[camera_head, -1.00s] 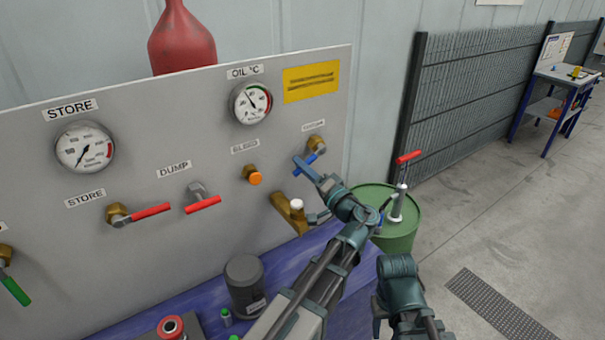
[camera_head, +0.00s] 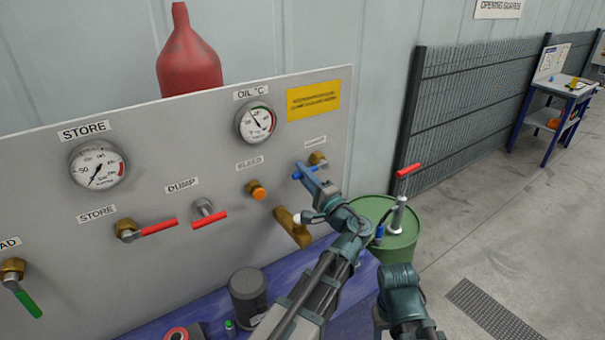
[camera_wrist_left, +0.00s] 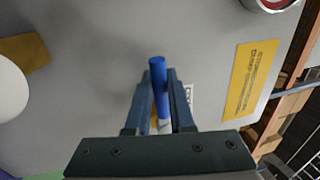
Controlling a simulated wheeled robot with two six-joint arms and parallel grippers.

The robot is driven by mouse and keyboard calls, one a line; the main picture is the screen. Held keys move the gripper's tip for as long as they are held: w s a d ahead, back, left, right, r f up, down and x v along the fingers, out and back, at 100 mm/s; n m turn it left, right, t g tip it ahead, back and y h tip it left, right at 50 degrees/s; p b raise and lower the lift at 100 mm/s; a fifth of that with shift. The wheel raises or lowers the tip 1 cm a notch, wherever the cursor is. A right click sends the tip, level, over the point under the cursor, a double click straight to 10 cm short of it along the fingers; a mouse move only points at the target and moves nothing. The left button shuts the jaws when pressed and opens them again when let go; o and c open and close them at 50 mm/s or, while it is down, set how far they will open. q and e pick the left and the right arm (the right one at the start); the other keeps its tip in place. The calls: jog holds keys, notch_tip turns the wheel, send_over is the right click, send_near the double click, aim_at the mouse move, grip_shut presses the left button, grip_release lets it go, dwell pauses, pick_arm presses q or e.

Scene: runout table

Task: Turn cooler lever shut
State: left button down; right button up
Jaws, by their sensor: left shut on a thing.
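The blue cooler lever (camera_head: 297,176) sits on a brass valve (camera_head: 318,158) at the right end of the grey panel. In the head view it slants down and left from the valve. My left gripper (camera_head: 305,174) is shut on the lever and partly covers it. In the left wrist view the blue lever (camera_wrist_left: 158,85) stands between the two fingers of the gripper (camera_wrist_left: 159,98), its rounded end showing past their tips. The label above the valve is too blurred to read surely. Only part of my right arm shows at the lower right; its gripper is not visible.
An orange-tipped bleed valve (camera_head: 258,191) and a brass fitting (camera_head: 292,228) lie left and below. Red dump (camera_head: 210,220) and store (camera_head: 158,227) levers are farther left. A green drum (camera_head: 392,245) with a red-handled pump stands right. Floor beyond is open.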

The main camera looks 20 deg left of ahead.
pick_arm(q)
jog(key=c, duration=0.8)
grip_release()
jog(key=shift+s+d, duration=0.1)
pick_arm(e)
jog(key=shift+d, duration=0.1)
